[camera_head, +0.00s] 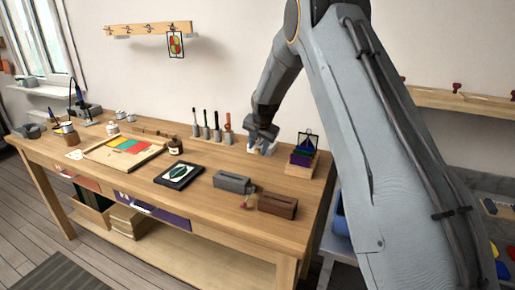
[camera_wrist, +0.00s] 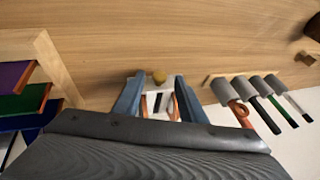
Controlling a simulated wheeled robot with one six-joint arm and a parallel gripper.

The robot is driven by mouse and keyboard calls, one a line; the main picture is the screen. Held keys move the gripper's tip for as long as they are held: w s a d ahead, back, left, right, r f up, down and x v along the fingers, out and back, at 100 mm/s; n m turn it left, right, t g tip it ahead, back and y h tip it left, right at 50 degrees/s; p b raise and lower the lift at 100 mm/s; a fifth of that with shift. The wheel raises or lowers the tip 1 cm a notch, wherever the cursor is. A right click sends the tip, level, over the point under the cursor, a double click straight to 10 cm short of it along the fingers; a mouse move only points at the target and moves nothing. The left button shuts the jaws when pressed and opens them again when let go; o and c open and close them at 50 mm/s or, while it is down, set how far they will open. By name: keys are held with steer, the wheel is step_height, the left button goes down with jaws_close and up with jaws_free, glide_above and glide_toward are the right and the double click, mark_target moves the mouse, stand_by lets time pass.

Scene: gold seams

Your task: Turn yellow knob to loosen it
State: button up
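The two blue-grey fingers stand apart, one on each side. A pale block with dark slots (camera_wrist: 158,100) shows in the gap between them; I cannot tell whether the fingers touch it. In the head view my gripper (camera_head: 262,146) is low over the back right of the workbench (camera_head: 215,195). The knob cannot be made out there.
Several tools in grey holders (camera_wrist: 255,90) stand beside my gripper; they also show in the head view (camera_head: 211,133). A wooden rack with coloured panes (camera_head: 302,160) is close on the other side. Grey (camera_head: 234,182) and brown (camera_head: 277,204) blocks stand nearer the front edge.

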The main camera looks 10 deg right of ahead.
steer(key=shift+w+f, duration=0.3)
steer(key=shift+f, duration=0.25)
jaws_close()
